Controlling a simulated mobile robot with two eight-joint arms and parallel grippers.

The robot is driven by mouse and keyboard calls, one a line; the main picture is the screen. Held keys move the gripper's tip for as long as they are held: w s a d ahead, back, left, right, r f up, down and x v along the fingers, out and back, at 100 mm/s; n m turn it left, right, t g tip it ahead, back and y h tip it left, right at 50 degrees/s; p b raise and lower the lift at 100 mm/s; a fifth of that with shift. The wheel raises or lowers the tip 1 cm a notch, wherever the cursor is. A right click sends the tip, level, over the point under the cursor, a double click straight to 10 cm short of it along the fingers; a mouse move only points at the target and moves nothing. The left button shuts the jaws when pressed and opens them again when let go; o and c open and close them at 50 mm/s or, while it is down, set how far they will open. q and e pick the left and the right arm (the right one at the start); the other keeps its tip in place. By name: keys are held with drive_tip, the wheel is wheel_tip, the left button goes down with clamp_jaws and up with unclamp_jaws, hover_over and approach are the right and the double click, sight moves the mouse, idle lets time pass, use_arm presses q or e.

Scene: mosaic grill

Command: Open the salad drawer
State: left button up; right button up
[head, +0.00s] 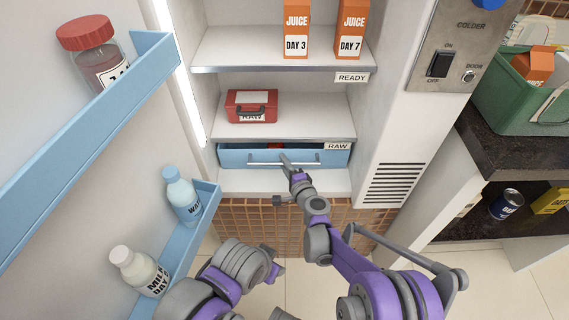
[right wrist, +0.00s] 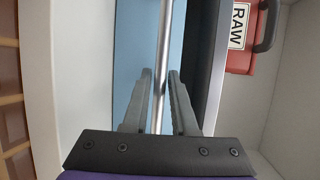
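The salad drawer (head: 235,158) is a light blue drawer at the bottom of the white fridge, under a shelf labelled RAW. A thin strip of its inside, with a bit of red, shows above its front. Its handle is a horizontal silver bar (head: 310,161), which also shows in the right wrist view (right wrist: 166,35). My right gripper (head: 285,160) is at the handle; in the right wrist view its two fingers (right wrist: 161,78) stand on either side of the bar, with a small gap showing. My left arm is folded at the bottom; its fingers cannot be made out.
A red RAW box (head: 251,106) stands on the shelf above the drawer. Juice cartons (head: 297,28) stand on the upper shelf. The open fridge door with blue racks (head: 100,115) and bottles (head: 182,194) borders the left. A counter (head: 510,150) is at the right.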

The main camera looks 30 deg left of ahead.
clamp_jaws()
idle(1.1)
